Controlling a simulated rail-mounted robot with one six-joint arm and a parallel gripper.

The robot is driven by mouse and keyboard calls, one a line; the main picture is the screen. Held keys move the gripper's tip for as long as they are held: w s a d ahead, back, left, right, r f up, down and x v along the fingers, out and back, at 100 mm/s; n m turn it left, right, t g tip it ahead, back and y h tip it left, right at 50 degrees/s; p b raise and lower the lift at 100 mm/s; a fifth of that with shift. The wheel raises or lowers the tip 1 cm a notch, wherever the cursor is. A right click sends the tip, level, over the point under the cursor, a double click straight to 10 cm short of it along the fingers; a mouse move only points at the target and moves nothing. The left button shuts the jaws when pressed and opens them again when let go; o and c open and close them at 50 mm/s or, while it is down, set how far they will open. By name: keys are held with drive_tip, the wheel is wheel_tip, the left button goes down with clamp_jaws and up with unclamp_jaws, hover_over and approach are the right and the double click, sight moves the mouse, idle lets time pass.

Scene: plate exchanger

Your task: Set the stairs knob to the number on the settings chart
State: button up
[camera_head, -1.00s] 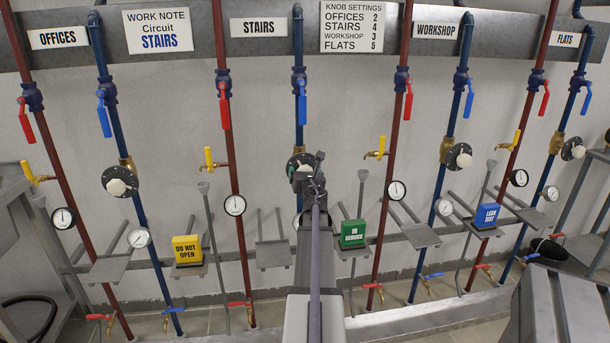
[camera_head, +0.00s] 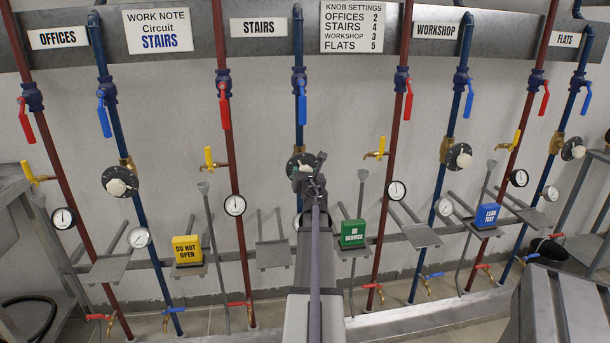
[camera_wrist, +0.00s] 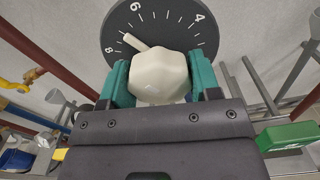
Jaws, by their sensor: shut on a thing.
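The settings chart (camera_head: 352,27) lists Offices 2, Stairs 4, Workshop 3, Flats 5. The stairs dial (camera_head: 294,161) is on the blue pipe right of the STAIRS sign (camera_head: 265,27), partly hidden behind my gripper (camera_head: 308,172). In the wrist view, the stairs knob (camera_wrist: 160,78) is off-white and faceted, with a pointer arm towards the upper left of the dark dial (camera_wrist: 165,20). The pointer lies between the 6 and the 8. The 4 is at the dial's upper right. My gripper (camera_wrist: 161,85) has its teal fingers on both sides of the knob, shut on it.
Similar knobs sit on the offices (camera_head: 120,181), workshop (camera_head: 459,156) and flats (camera_head: 573,149) pipes. A green box (camera_head: 353,233) stands right of my arm and a yellow box (camera_head: 187,250) to the left. Red and blue valve levers hang above.

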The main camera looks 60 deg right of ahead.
drive_tip(key=m, duration=0.4)
drive_tip(key=shift+m, duration=0.3)
drive_tip(key=m, duration=0.9)
drive_tip(key=shift+r, duration=0.1)
drive_tip(key=shift+m, duration=1.9)
